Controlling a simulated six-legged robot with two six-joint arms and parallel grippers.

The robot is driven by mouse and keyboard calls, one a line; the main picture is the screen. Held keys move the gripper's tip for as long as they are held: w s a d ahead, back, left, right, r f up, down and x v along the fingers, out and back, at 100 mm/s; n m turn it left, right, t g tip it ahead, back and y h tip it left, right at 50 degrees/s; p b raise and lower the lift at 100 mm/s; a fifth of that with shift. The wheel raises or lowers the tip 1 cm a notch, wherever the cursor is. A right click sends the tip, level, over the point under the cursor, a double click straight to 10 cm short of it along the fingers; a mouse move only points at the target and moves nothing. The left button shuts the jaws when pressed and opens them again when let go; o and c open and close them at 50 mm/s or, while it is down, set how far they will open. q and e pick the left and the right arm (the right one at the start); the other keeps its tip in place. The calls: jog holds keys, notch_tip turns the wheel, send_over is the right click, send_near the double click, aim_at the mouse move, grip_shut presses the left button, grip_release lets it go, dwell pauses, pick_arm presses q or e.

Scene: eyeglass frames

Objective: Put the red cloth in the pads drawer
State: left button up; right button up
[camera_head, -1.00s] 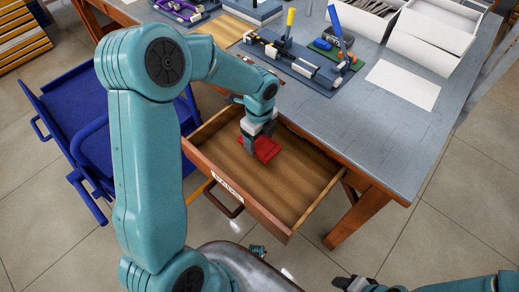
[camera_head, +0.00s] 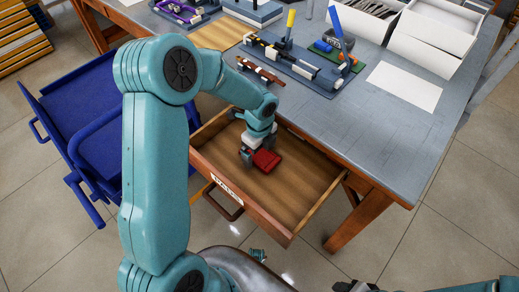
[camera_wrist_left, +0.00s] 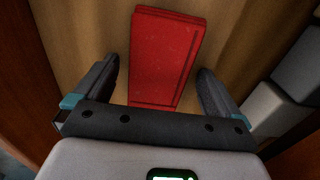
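The red cloth (camera_head: 266,161), a folded flat rectangle, is in the open wooden drawer (camera_head: 300,186) under the table. My left gripper (camera_head: 248,157) is low inside the drawer, right at the cloth. In the left wrist view, the gripper's two fingers (camera_wrist_left: 157,75) stand wide apart, with gaps between them and the red cloth (camera_wrist_left: 163,55), which appears to lie on the drawer floor. My right gripper (camera_head: 346,286) is only partly in view at the bottom edge.
The grey table (camera_head: 395,140) stands above the drawer, holding a tool tray (camera_head: 300,68), a white sheet (camera_head: 403,86) and white boxes (camera_head: 432,40). A blue chair (camera_head: 75,120) stands left of the drawer. The drawer's right part is empty.

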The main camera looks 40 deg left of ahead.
aim_at(260, 153)
pick_arm(q)
jog(key=shift+r, duration=0.1)
notch_tip(260, 153, up, 12)
jog(key=p, duration=0.2)
jog(key=shift+p, duration=0.4)
dwell(0.4)
